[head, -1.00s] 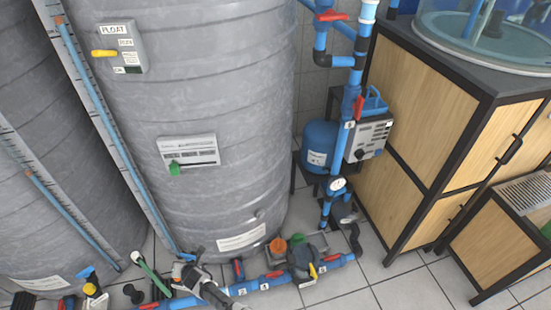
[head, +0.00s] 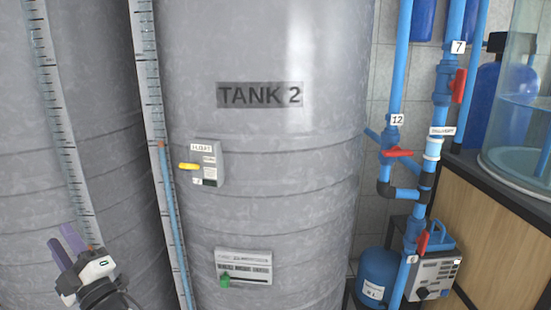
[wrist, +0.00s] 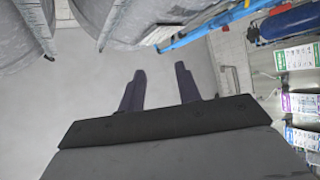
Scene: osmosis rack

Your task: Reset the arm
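My gripper (head: 72,240) shows at the lower left of the head view, in front of the grey tanks, with its two purple fingers pointing up. In the wrist view my gripper (wrist: 160,85) has its two dark fingers apart with nothing between them. It is open and empty and touches nothing that I can see. The large grey tank marked TANK 2 (head: 260,130) stands to the right of the gripper in the head view. Most of my arm is out of view.
A float box with a yellow handle (head: 207,163) and a white panel with a green knob (head: 243,267) sit on the tank. Blue pipes with red valves (head: 398,153) and a wooden cabinet (head: 480,230) stand at the right. The wrist view shows labelled containers (wrist: 300,103) at its right.

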